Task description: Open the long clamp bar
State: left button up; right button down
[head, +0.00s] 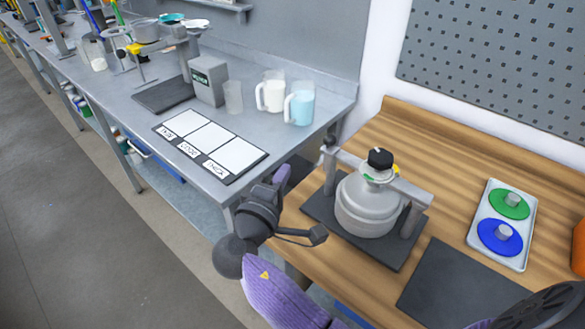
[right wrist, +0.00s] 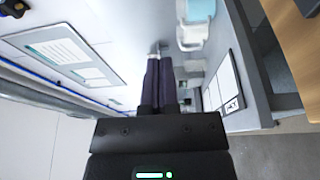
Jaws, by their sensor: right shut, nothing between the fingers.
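A grey metal drum (head: 363,210) with a rounded top stands on a dark base plate on the wooden bench. The long light-grey clamp bar (head: 407,188) lies across above the drum, between a post at the left and a post at the right. A black knob (head: 380,158) sits on the bar near its middle. My right gripper (head: 283,176) is left of the drum, apart from it, near the gap between the benches. In the right wrist view its dark purple fingers (right wrist: 160,82) are together and empty. My left gripper is not in view.
A tray (head: 487,244) with a green and a blue disc lies right of the drum. A dark mat (head: 452,289) lies in front. The grey bench (head: 330,108) holds a white-filled jug (head: 271,95), a blue-filled jug (head: 300,106) and a three-panel board (head: 248,171).

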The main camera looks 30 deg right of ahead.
jog(key=w+d, duration=0.4)
jog(key=d, duration=0.5)
jog(key=shift+w+d, duration=0.2)
jog(key=shift+d, duration=0.1)
